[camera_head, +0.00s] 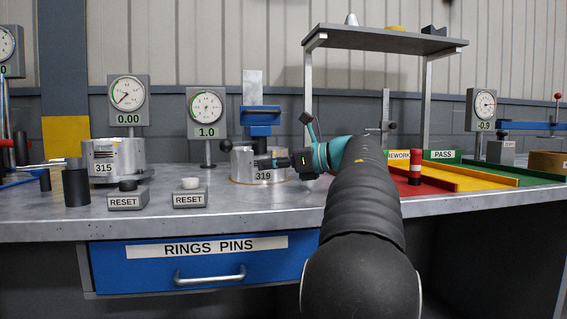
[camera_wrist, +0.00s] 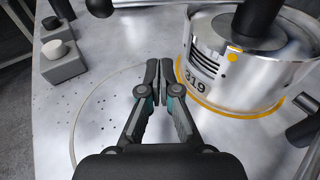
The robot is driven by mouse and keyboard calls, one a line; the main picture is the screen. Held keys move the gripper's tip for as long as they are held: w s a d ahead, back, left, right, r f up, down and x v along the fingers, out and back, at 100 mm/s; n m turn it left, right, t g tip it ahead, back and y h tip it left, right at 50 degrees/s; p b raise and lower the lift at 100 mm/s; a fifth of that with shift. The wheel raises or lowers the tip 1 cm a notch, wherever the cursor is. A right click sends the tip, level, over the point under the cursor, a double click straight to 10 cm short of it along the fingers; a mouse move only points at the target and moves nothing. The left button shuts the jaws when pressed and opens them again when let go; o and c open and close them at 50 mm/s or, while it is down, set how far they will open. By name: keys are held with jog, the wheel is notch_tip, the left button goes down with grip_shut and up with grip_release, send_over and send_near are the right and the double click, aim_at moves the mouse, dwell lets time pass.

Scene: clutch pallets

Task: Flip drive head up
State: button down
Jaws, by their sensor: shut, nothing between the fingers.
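A metal cylinder labelled 319 (camera_head: 258,178) stands on the bench under a blue press-like fixture (camera_head: 262,122) on an upright grey column. I cannot tell for certain which part is the drive head. A black ball-ended handle (camera_head: 226,146) sticks out to the left of the fixture. In the wrist view the cylinder (camera_wrist: 245,65) fills the upper right, with a yellow ring at its base and a black round post (camera_wrist: 262,22) at its top. My gripper (camera_head: 262,163) is shut and empty; in the wrist view its fingertips (camera_wrist: 159,66) are just left of the cylinder.
A second cylinder labelled 315 (camera_head: 112,162) stands at left. Two RESET boxes (camera_head: 190,200) (camera_head: 127,202) sit near the front edge. Dial gauges (camera_head: 207,112) stand behind. Coloured REWORK and PASS trays (camera_head: 480,182) lie right, below a raised shelf (camera_head: 385,40).

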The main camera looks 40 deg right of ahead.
jog(key=x, duration=0.3)
jog(key=shift+w+a+f, duration=0.1)
jog(key=shift+w+a, duration=0.05)
jog(key=r, duration=0.2)
jog(key=shift+w+a+r+p, duration=0.1)
jog(key=shift+w+r+p, duration=0.2)
jog(key=shift+p, duration=0.05)
jog(key=shift+w+a+r, duration=0.15)
jog(key=shift+w+r, duration=0.15)
jog(key=shift+r, duration=0.3)
notch_tip(320, 180, up, 9)
jog(key=p, duration=0.6)
jog(key=shift+f+p, duration=0.25)
jog(key=shift+p, duration=0.05)
